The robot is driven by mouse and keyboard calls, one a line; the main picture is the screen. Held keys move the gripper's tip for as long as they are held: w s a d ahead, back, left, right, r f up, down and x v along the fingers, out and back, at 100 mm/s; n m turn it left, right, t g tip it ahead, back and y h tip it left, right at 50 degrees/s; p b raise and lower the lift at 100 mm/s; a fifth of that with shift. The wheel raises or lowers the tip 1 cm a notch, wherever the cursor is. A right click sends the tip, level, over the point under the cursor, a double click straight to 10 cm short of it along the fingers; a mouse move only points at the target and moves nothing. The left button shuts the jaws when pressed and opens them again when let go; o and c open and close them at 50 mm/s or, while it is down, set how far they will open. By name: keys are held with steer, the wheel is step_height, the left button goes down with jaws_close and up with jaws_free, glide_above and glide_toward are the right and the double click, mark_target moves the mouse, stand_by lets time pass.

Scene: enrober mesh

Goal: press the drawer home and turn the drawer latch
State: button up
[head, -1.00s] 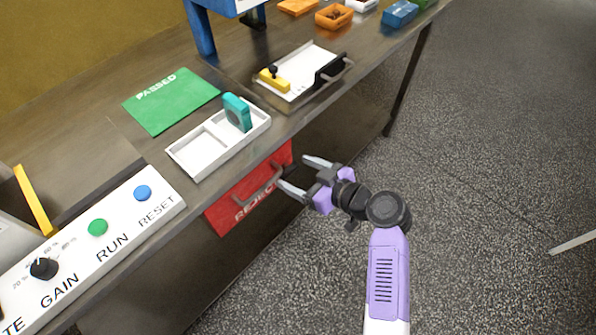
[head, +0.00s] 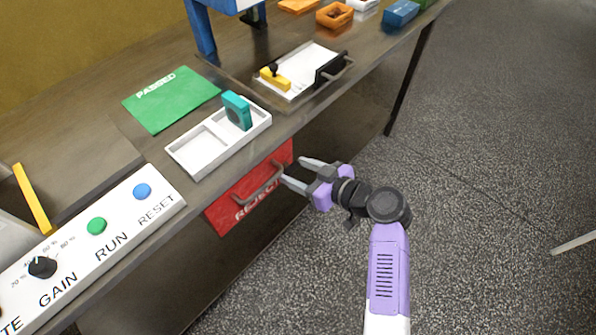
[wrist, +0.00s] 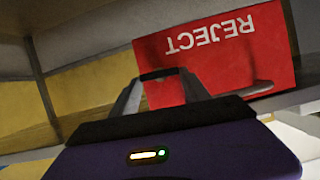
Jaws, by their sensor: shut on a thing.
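A red front marked REJECT (head: 228,209) sits under the bench edge, with a grey bar handle (head: 262,188) across it. My gripper (head: 291,170) is at the right end of this handle, shut on it. The wrist view shows the red front (wrist: 205,50) upside down behind my fingers, with the dark bar between the fingertips (wrist: 160,76). On the bench top, a white plate (head: 308,65) has a dark handle (head: 331,68) and a yellow piece with a black knob (head: 274,78), which looks like a latch. I cannot tell how far the red front stands out.
A white two-part tray (head: 203,152) holding a teal block (head: 237,110) stands above the red front. A green PASSED mat (head: 170,98) lies behind it. A panel with RUN and RESET buttons (head: 120,230) is at the left.

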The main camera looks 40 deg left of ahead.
steer(key=m+g+b, duration=0.1)
steer(key=m+b, duration=0.1)
steer(key=b, duration=0.1)
steer(key=shift+w+f+g, duration=0.3)
steer(key=shift+w+g, duration=0.05)
steer(key=shift+g, duration=0.05)
steer(key=m+b, duration=0.1)
steer(key=m+g+b, duration=0.2)
steer(key=b, duration=0.1)
steer(key=shift+w+f+m+y, duration=0.15)
steer(key=shift+w+m+y, duration=0.15)
steer(key=shift+y, duration=0.1)
steer(key=m+b, duration=0.1)
steer(key=m+g+y+b, duration=0.1)
steer(key=m+b, duration=0.1)
steer(key=shift+w+f, duration=0.1)
steer(key=shift+f, duration=0.15)
steer(key=shift+f+m+g+y+b, duration=0.1)
steer(key=shift+m+g+y+b, duration=0.3)
steer(key=shift+m, duration=0.55)
steer(key=shift+f+m+g+y+b, duration=0.1)
steer(key=shift+m+g+y+b, duration=0.3)
steer(key=shift+m, duration=0.55)
steer(key=shift+w, duration=0.1)
steer(key=o, duration=1.4)
steer(key=shift+d, duration=0.1)
steer(key=shift+v, duration=3.85)
